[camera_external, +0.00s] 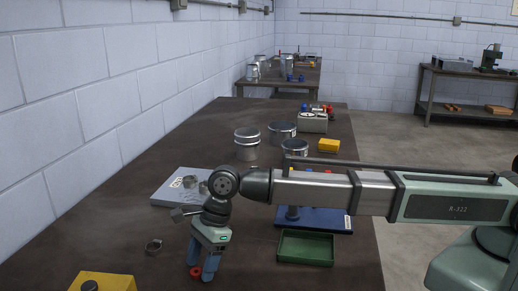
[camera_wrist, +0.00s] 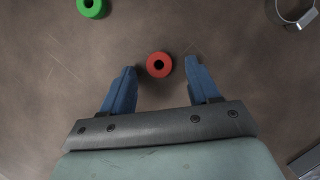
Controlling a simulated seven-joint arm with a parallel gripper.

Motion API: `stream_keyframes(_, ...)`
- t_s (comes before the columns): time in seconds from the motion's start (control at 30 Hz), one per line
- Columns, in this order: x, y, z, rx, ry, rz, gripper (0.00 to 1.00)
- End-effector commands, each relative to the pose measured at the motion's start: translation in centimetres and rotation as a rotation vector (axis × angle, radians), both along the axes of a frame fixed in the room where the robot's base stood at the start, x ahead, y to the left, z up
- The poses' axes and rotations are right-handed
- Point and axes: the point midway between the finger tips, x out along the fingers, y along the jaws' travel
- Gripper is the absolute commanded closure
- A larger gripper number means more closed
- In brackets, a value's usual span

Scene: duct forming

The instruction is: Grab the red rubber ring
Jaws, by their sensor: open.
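The red rubber ring (camera_wrist: 159,65) lies flat on the brown table in the wrist view, with its dark hole facing up. It sits between the tips of my gripper's blue fingers, slightly ahead of them, with a gap on each side. My gripper (camera_wrist: 158,78) is open and empty. In the external view my gripper (camera_external: 202,276) points down close to the table at the front. The red ring (camera_external: 195,272) shows there beside the fingertips, partly hidden by them.
A green ring (camera_wrist: 91,7) lies ahead and left in the wrist view; a metal clamp ring (camera_wrist: 291,12) lies ahead and right. In the external view, a yellow box (camera_external: 103,282), a green tray (camera_external: 306,248) and a grey plate (camera_external: 172,190) surround my gripper. Metal cans (camera_external: 247,146) stand farther back.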

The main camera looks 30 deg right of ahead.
Motion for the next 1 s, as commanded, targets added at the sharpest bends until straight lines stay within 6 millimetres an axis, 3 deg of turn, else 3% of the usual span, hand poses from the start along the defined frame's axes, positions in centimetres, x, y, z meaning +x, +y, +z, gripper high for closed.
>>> stream_keyframes(0.07, 0.0, -0.01, 0.02, 0.0, 0.0, 0.0, 0.41)
stream_keyframes(0.67, 0.01, -0.02, 0.06, 0.0, 0.0, 0.0, 0.98)
stream_keyframes(1.0, 0.04, 0.03, 0.68, 0.001, -0.001, 0.0, 0.98)
